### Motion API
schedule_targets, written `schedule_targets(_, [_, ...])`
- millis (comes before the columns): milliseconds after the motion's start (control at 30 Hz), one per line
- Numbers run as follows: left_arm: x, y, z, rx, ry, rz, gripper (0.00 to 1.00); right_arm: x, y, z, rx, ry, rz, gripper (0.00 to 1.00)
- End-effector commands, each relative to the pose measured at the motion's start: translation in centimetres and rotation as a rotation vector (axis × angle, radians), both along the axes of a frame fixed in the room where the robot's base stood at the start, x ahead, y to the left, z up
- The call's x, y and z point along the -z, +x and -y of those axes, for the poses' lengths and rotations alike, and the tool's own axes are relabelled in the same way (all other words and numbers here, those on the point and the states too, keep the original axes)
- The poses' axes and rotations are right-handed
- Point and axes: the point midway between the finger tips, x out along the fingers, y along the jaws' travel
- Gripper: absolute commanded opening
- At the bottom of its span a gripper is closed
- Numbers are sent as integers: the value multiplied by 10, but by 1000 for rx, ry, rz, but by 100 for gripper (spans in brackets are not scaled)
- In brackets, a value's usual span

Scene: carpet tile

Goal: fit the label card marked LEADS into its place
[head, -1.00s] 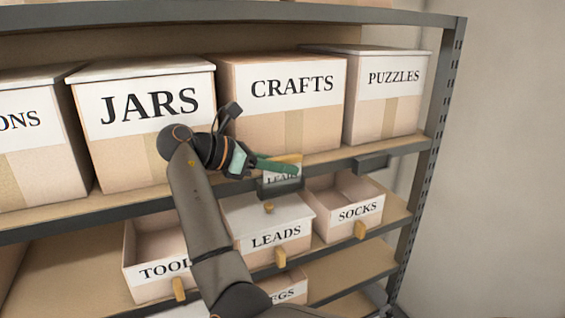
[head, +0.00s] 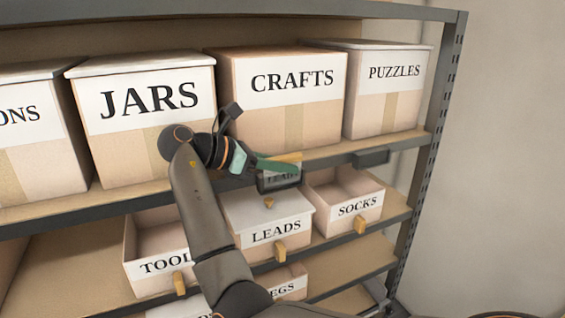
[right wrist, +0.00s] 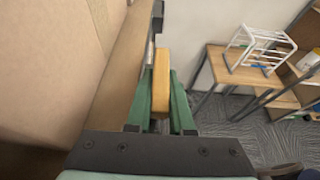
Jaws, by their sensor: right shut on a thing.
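The label card marked LEADS (head: 281,178) is at the dark label holder (head: 264,189) on the shelf edge, above the LEADS box (head: 276,232). The card looks shaded, and its lettering is partly covered. I cannot tell how deep it sits. A yellow grip piece (head: 291,157) shows at its top. My right gripper (head: 290,165) has green fingers and is shut on this piece. In the right wrist view the yellow piece (right wrist: 162,78) sits between the fingers, with the dark holder (right wrist: 157,20) beyond. My left gripper is not in view.
Another dark holder (head: 371,158) is on the shelf edge to the right. Open boxes marked SOCKS (head: 342,210) and TOOL (head: 150,285), partly hidden, flank the LEADS box.

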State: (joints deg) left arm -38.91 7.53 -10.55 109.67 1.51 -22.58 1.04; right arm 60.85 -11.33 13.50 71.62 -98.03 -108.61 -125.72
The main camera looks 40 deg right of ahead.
Motion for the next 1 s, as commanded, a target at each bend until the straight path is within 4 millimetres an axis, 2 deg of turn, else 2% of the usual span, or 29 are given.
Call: schedule_targets(1000, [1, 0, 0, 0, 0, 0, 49, 18, 0, -1, -1, 17, -13, 0])
